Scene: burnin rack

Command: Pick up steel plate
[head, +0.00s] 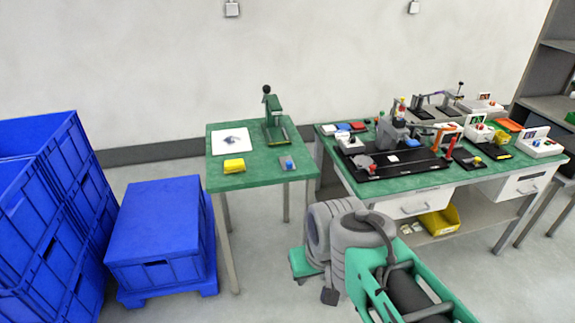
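A small grey-blue flat piece (236,139) lies on a white sheet (228,147) on the small green-topped table (258,176). My gripper (315,289) hangs low in front of the table, below my arm's grey joints. Its dark fingertips look apart, with nothing seen between them. It is away from both pieces, and my arm partly hides it.
A crowded workbench (430,180) stands to the right. Blue crates (160,235) stand on the left, one on a blue pallet. Some grey floor is clear between crates and arm.

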